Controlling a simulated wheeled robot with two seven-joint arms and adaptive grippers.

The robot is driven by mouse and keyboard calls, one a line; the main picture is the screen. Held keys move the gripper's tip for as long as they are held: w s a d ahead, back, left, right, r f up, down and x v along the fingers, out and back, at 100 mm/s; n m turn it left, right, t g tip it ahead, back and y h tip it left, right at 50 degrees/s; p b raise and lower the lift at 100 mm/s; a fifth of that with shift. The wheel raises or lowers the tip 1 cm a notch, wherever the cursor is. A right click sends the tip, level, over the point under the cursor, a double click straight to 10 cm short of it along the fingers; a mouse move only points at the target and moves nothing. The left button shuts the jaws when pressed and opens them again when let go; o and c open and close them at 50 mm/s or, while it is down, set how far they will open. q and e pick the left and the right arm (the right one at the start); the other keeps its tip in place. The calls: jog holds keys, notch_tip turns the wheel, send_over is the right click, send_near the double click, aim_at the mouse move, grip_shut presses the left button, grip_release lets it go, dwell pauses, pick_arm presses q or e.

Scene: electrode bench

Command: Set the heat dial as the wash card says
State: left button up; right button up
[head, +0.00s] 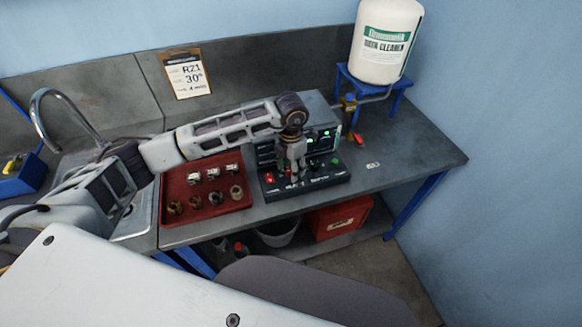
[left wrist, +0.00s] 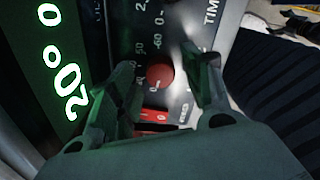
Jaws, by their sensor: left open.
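The wash card (head: 186,74) hangs on the back panel and reads "RZ1", "30°" and what looks like "4 min". The bath's black control panel (head: 326,181) stands at the bench's front. My left gripper (head: 291,167) reaches down over this panel, open. In the left wrist view, a round red knob (left wrist: 158,76) sits between the open fingers (left wrist: 160,62), with a gap on each side. Numbers are printed around it; its pointer cannot be made out. A "TIM…" label is beside the right finger. A green display (left wrist: 68,92) shows "20" and zeros. My right gripper is out of view.
A red tray (head: 206,206) with small parts lies left of the panel. A white cleaner tank (head: 385,42) stands on a blue stand at the back right. A sink tap (head: 62,110) is at the left. The bench's right end is mostly clear.

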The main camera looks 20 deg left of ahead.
pick_arm(q)
jog(key=shift+f, duration=0.45)
jog(key=c, duration=1.1)
jog(key=shift+o, duration=0.2)
